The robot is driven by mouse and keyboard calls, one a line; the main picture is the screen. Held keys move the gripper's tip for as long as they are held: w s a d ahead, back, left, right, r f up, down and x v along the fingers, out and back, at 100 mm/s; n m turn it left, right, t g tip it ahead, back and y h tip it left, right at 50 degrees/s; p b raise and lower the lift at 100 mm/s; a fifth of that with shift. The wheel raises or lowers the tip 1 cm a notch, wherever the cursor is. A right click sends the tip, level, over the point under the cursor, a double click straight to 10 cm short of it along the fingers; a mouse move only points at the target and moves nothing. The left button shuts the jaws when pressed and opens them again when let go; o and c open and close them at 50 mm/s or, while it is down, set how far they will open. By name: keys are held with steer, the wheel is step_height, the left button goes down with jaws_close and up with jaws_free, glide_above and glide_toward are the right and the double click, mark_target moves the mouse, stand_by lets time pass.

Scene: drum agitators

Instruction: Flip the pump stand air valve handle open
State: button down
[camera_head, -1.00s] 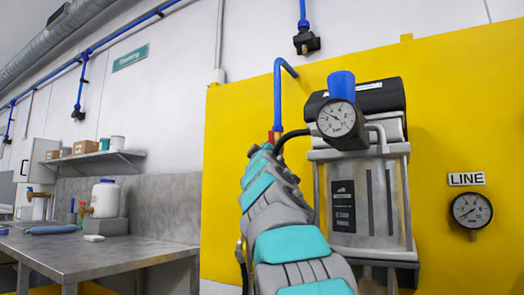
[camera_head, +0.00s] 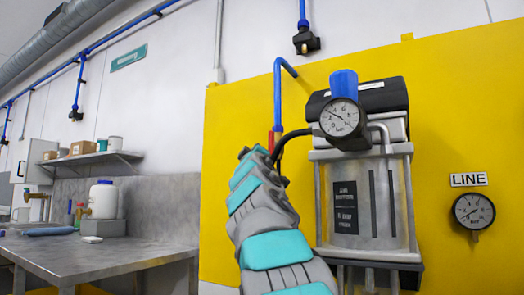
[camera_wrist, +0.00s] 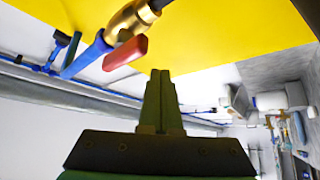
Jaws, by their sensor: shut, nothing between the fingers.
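The red valve handle (camera_wrist: 125,53) shows in the wrist view, beside a brass valve body (camera_wrist: 128,22) on a blue pipe (camera_wrist: 88,57). My gripper (camera_wrist: 161,76) is shut and empty, with its fingertips below and to the right of the handle in that picture, apart from it. In the head view the red handle (camera_head: 271,140) is a small patch at the lower end of the blue pipe (camera_head: 278,95). My arm hides the gripper and most of the valve there.
The pump unit (camera_head: 360,190) with a dial gauge (camera_head: 340,117) stands right of my arm, before a yellow panel (camera_head: 455,120). A black hose (camera_head: 292,136) runs from the valve area to it. A line gauge (camera_head: 474,211) is at far right. A steel bench (camera_head: 110,255) stands left.

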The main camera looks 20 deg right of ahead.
steer(key=s+a+b, duration=0.2)
steer(key=s+a, duration=0.1)
steer(key=s, duration=0.6)
steer(key=shift+s, duration=0.15)
steer(key=shift+a, duration=0.1)
stand_by(0.4)
steer(key=d+f+m+g, duration=0.2)
steer(key=f+g, duration=0.1)
steer(key=f, duration=0.6)
steer(key=d+f+m+g, duration=0.2)
steer(key=d+f+g, duration=0.1)
steer(key=f, duration=0.6)
steer(key=s+a+f+m+g+y, duration=0.1)
steer(key=s+f+g, duration=0.25)
steer(key=f, duration=0.75)
steer(key=s+f+m+g+y, duration=0.15)
steer(key=s+f, duration=0.25)
steer(key=f, duration=0.6)
steer(key=s+a+f+g+y, duration=0.2)
steer(key=s+a+f+g, duration=0.2)
steer(key=s+f, duration=0.6)
steer(key=s+a+f+g+y, duration=0.2)
steer(key=s+a+f+g, duration=0.2)
steer(key=s+f, duration=0.6)
steer(key=s+a+f+g+y, duration=0.2)
steer(key=s+a+f+g, duration=0.2)
steer(key=s+a+f, duration=0.3)
steer(key=s+f, duration=0.3)
steer(key=s, duration=0.3)
steer(key=shift+s, duration=0.35)
